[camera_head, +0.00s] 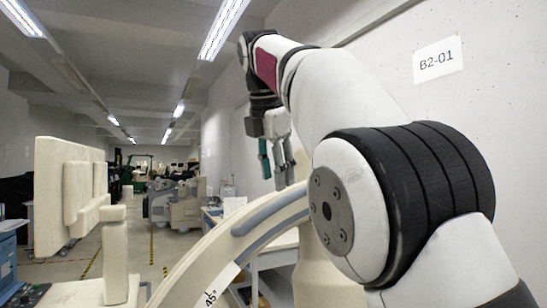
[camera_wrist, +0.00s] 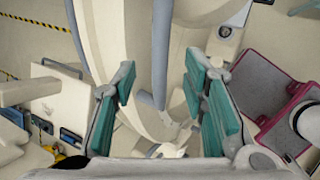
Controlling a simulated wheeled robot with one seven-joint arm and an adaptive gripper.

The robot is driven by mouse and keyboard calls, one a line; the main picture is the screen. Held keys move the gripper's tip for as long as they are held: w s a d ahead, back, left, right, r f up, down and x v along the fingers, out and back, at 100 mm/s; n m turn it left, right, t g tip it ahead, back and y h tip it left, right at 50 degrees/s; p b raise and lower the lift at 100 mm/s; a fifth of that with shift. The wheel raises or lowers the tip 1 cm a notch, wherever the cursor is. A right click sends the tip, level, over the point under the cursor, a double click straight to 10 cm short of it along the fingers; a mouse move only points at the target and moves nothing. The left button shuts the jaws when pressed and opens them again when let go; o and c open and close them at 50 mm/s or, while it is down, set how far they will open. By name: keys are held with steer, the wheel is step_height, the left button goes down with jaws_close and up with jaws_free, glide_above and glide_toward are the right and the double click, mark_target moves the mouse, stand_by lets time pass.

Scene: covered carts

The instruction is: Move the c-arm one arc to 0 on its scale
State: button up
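The c-arm's cream arc (camera_head: 192,262) rises from lower left to the middle right in the head view, with a "45°" mark (camera_head: 211,298) on its scale. A blue-grey handle bar (camera_head: 272,217) runs along it. My gripper (camera_head: 277,178) points down above the bar's upper end. In the wrist view my gripper (camera_wrist: 160,95) is open, with teal pads on both sides and nothing gripped. A blue-grey bar (camera_wrist: 161,50) shows between the fingers in the picture; I cannot tell the depth gap. The scale's pointer and the 0 mark are not discernible.
A cream panel (camera_head: 62,195) on an upright post stands at left, near a blue cart (camera_head: 10,255). A white table (camera_head: 275,258) stands behind the arc. A wall with a "B2-01" sign (camera_head: 435,60) bounds the right. A maroon-edged grey part (camera_wrist: 262,88) is at right in the wrist view.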

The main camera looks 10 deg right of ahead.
steer(key=shift+s+a+r, duration=0.1)
steer(key=shift+s+r, duration=0.1)
steer(key=shift+r, duration=0.5)
steer(key=shift+s+a+r, duration=0.15)
steer(key=shift+s+r, duration=0.15)
steer(key=shift+r, duration=0.3)
steer(key=shift+s+r, duration=0.2)
steer(key=shift+s, duration=0.05)
stand_by(0.6)
